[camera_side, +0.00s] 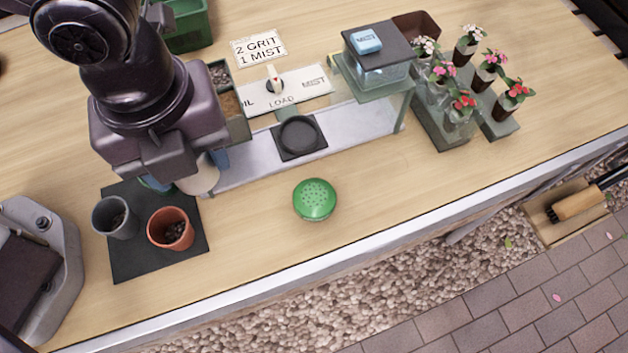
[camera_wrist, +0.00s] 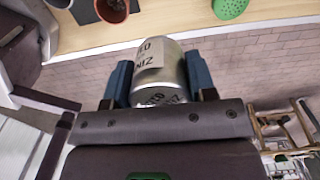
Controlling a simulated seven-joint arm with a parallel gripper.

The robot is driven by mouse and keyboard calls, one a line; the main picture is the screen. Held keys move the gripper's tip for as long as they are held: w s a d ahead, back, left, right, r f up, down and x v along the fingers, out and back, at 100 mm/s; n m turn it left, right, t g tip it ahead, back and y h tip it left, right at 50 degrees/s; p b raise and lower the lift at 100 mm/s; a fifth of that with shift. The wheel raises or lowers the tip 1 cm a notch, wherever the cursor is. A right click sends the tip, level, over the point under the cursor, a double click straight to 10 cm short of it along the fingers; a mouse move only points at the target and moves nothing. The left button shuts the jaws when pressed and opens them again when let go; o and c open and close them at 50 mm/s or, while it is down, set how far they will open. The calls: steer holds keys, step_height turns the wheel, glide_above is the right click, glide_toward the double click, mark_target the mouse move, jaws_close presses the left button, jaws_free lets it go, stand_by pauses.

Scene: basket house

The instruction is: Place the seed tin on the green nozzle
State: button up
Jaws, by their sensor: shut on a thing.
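The seed tin (camera_wrist: 158,70) is a silvery cylinder with a pale lettered label, seen close in the wrist view. My gripper (camera_wrist: 160,82) is shut on it, with a blue finger on each side. In the side view a whitish part of the tin (camera_side: 199,178) shows below my gripper, beside the dark mat; the rest is hidden by my wrist. The green nozzle (camera_side: 315,199) is a round, domed disc with small holes, lying on the bench to the right of my gripper. It also shows at the top edge of the wrist view (camera_wrist: 230,8). The tin and nozzle are apart.
A grey pot (camera_side: 115,218) and a terracotta pot (camera_side: 170,229) stand on a dark mat (camera_side: 155,268) near my gripper. Behind the nozzle is a metal track with a black round holder (camera_side: 298,136). Flowers stand at the right. Bench around the nozzle is clear; its front edge is near.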

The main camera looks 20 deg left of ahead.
steer(key=w+d+f, duration=0.4)
steer(key=w+d, duration=0.1)
steer(key=d, duration=0.2)
glide_above(315, 195)
steer(key=f, duration=0.4)
steer(key=shift+s+a+f, duration=0.1)
steer(key=shift+a+f, duration=0.1)
steer(key=shift+f, duration=0.2)
steer(key=shift+d+f, duration=0.15)
steer(key=shift+f, duration=1.6)
steer(key=shift+f, duration=0.15)
steer(key=o, duration=1)
step_height(315, 195, up, 12)
steer(key=shift+r, duration=0.2)
